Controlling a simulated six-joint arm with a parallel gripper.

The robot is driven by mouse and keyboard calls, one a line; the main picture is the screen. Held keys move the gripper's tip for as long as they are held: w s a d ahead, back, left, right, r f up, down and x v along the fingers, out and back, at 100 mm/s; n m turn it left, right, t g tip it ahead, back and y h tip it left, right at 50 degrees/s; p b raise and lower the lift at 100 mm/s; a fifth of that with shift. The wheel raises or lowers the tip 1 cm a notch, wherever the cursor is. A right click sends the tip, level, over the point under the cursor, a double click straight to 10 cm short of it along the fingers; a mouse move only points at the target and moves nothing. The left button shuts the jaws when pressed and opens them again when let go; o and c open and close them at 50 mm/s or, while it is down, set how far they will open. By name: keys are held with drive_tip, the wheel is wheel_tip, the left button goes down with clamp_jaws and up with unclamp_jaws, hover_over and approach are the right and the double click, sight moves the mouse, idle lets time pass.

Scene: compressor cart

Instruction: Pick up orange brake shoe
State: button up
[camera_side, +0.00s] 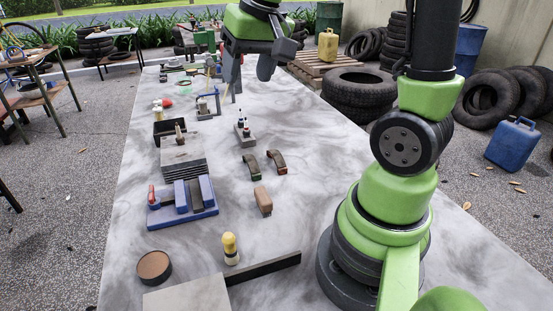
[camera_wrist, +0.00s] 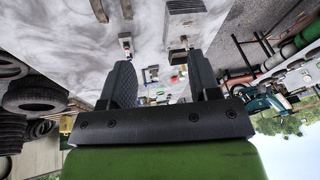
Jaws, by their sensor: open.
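Two curved brake shoes lie on the grey marbled bench in the side view. The right one, with reddish-orange edges, looks like the orange brake shoe (camera_side: 277,162); the left one is a dark greenish brake shoe (camera_side: 251,166). They lie close together but apart. My gripper (camera_side: 249,76) is open and empty, high above the bench and well beyond the shoes. In the wrist view my gripper (camera_wrist: 159,66) spreads its two dark fingers with nothing between them. Two small dark brown shapes at that view's top edge may be the shoes; their colours cannot be told there.
A small block with bottles (camera_side: 244,135) stands just beyond the shoes. A brown block (camera_side: 263,201) lies nearer the camera. A stack of grey plates (camera_side: 183,155) and a blue fixture (camera_side: 183,203) stand to the left. Bare bench surrounds the shoes.

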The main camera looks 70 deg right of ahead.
drive_tip(key=w+d+f+m+g, duration=0.1)
drive_tip(key=w+d+f+g, duration=0.1)
drive_tip(key=d+f, duration=0.4)
drive_tip(key=m+g, duration=0.1)
drive_tip(key=g, duration=0.1)
approach(276, 154)
drive_tip(key=shift+s+d+f, duration=0.1)
drive_tip(key=shift+s+d, duration=0.15)
drive_tip(key=shift+d, duration=0.15)
wheel_tip(276, 154, down, 4)
drive_tip(key=shift+f, duration=0.25)
wheel_tip(276, 154, down, 6)
drive_tip(key=shift+w+a+r, duration=0.1)
drive_tip(key=shift+a, duration=0.1)
clamp_jaws()
